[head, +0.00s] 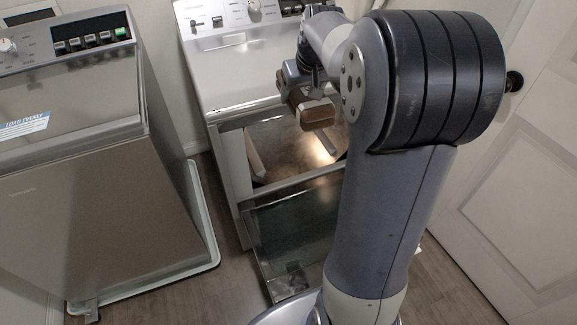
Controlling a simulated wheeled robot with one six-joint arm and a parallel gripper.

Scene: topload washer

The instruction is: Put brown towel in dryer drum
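The dryer (222,62) stands in the middle of the head view, with its door (290,228) folded down and open. The lit drum (284,150) shows through the opening, partly hidden by my arm. My gripper (312,118) is at the end of my arm, in front of and above the opening. A brown, block-like shape with a pale band (310,104) is at my arm's end. I cannot tell whether it is the brown towel or part of my gripper. The fingertips do not show clearly. No other towel is clearly visible.
A grey top-load washer (95,215) stands on a pale tray (204,215) to the left, its lid shut. A white panelled door (510,200) with a dark knob is on the right. Wood floor (190,296) shows between the washer and the open dryer door.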

